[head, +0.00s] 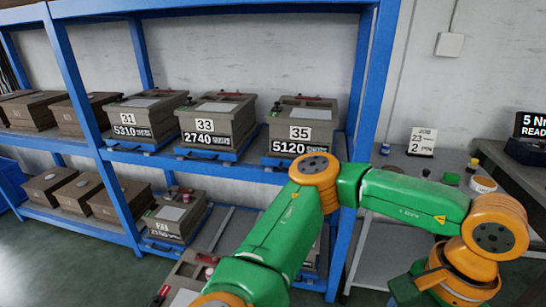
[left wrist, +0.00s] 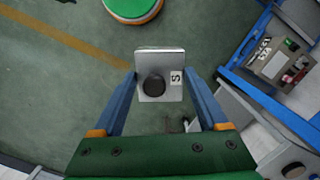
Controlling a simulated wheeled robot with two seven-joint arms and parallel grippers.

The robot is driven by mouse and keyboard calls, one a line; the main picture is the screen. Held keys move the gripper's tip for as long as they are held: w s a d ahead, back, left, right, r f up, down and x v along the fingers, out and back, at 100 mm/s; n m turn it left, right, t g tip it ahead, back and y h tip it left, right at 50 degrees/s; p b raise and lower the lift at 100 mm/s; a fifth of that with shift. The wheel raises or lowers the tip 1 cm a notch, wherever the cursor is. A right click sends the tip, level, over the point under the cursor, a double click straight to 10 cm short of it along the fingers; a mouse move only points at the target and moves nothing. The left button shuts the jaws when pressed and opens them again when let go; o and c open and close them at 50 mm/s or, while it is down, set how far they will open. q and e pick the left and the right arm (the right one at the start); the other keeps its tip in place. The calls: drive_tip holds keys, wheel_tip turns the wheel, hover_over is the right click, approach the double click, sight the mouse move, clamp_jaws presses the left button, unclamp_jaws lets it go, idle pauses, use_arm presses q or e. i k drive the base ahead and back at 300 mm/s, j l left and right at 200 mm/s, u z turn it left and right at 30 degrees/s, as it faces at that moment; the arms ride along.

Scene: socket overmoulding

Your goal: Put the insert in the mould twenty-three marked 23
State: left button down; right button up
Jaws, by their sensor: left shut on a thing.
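In the left wrist view my left gripper (left wrist: 160,76) is shut on the insert, a pale grey block (left wrist: 148,56) with a round black knob and a small white label marked S or 5. The insert is held above the floor, apart from any mould. In the head view a mould (head: 171,217) stands on the lower shelf; its label may read 23 but is not clear. Another mould (head: 187,284) with red parts sits low in front of the rack, partly hidden by my arm. In the left wrist view an open mould (left wrist: 262,66) sits at the right. My right gripper is out of view.
Moulds 31 (head: 146,104), 33 (head: 218,109) and 35 (head: 301,114) stand on the upper level of the blue rack (head: 100,150). A job card (head: 422,142) showing 23 stands on the bench (head: 385,225) at right. The rack posts are close to my arm.

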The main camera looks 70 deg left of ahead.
sight(187, 272)
drive_tip(key=k+j+z, duration=0.1)
drive_tip(key=z, duration=0.35)
drive_tip(key=k+z, duration=0.5)
drive_tip(key=z, duration=0.35)
drive_tip(key=k+l+z, duration=0.2)
drive_tip(key=z, duration=0.25)
drive_tip(key=k+l+z, duration=0.15)
drive_tip(key=z, duration=0.25)
drive_tip(key=k+j+z, duration=0.1)
drive_tip(key=z, duration=0.2)
drive_tip(key=k+z, duration=0.3)
drive_tip(key=u, duration=0.45)
drive_tip(key=k+j+u, duration=0.1)
drive_tip(key=u, duration=0.4)
drive_tip(key=j+u, duration=0.1)
drive_tip(key=u, duration=0.35)
drive_tip(key=j+u, duration=0.1)
drive_tip(key=u, duration=0.35)
